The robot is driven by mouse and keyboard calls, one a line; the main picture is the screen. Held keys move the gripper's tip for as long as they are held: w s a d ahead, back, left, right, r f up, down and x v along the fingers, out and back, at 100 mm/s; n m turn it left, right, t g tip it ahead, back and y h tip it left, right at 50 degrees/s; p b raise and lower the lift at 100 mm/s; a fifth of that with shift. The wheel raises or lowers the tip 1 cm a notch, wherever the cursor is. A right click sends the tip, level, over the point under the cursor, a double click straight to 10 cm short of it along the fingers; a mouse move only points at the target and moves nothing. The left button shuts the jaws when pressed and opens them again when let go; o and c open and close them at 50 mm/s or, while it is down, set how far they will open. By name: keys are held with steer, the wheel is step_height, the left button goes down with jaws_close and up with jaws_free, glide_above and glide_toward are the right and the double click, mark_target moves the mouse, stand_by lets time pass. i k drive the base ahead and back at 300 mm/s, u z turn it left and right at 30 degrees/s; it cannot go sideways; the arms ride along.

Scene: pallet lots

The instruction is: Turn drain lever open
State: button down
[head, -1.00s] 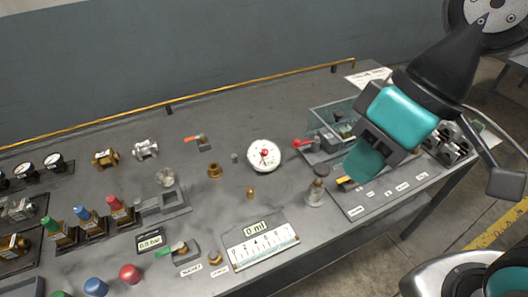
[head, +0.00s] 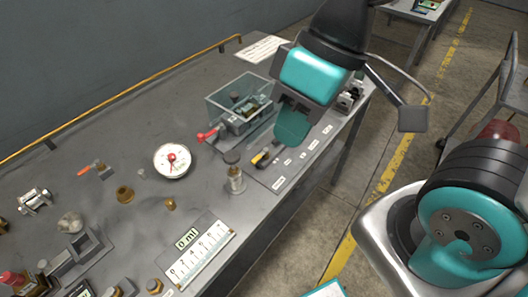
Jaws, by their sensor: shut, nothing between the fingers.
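Two levers show on the grey bench (head: 130,225); I cannot tell from any label which is the drain lever. A red-handled lever (head: 207,135) sticks out to the left beside a clear-walled box (head: 222,102) holding small metal parts. An orange-handled lever (head: 86,170) lies on a small valve at the left. My teal gripper (head: 291,130) is shut and empty. In the picture it is to the right of the box and the red lever, over the right side of the bench, apart from both levers. Its height above the bench is hard to tell.
A small bottle (head: 236,180) stands left of a yellow-and-black item (head: 261,157) on a labelled strip.

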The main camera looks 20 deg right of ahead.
mark_target(259, 156)
steer(key=z, duration=0.8)
steer(key=k, duration=0.9)
steer(key=u, duration=1)
steer(key=i, duration=0.5)
